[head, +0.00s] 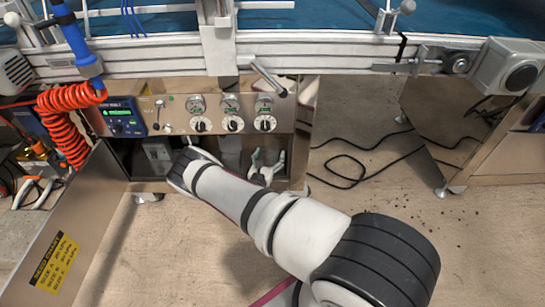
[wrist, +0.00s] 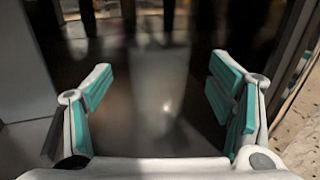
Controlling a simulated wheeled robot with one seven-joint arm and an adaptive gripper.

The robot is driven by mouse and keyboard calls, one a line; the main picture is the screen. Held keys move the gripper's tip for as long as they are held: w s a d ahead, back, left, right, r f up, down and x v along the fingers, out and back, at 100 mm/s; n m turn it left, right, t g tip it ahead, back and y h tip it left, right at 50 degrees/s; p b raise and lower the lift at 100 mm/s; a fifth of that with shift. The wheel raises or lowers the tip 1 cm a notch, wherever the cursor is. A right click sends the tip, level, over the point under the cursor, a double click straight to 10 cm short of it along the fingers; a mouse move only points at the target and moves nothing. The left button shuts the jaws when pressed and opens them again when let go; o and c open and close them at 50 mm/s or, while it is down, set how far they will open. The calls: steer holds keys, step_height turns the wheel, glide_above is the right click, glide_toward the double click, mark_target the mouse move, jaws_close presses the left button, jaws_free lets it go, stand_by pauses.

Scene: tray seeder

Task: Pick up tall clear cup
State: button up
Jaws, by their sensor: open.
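The tall clear cup (wrist: 160,85) shows faintly in the wrist view as a pale, see-through upright shape against the dark inside of the cabinet. It lies in line with the gap between the fingers, and its edges and base are hard to make out. My gripper (wrist: 156,90) is open, with teal pads on both fingers and no visible contact with the cup. In the head view my gripper (head: 268,158) is at the cabinet opening under the control panel, partly hidden by my forearm. I cannot make out the cup for sure in the head view.
The control panel (head: 215,120) with dials runs above the opening. An open cabinet door (head: 70,225) with a yellow label stands at left. A grey box (head: 158,155) sits inside at left. Black cables (head: 345,165) lie on the floor at right.

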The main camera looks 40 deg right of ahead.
steer(key=b+x, duration=0.2)
steer(key=x, duration=0.1)
steer(key=shift+w+d+f, duration=0.15)
steer(key=shift+w+d, duration=0.35)
steer(key=shift+w, duration=0.05)
steer(key=c, duration=1.4)
steer(key=shift+o, duration=0.2)
steer(key=shift+r, duration=0.2)
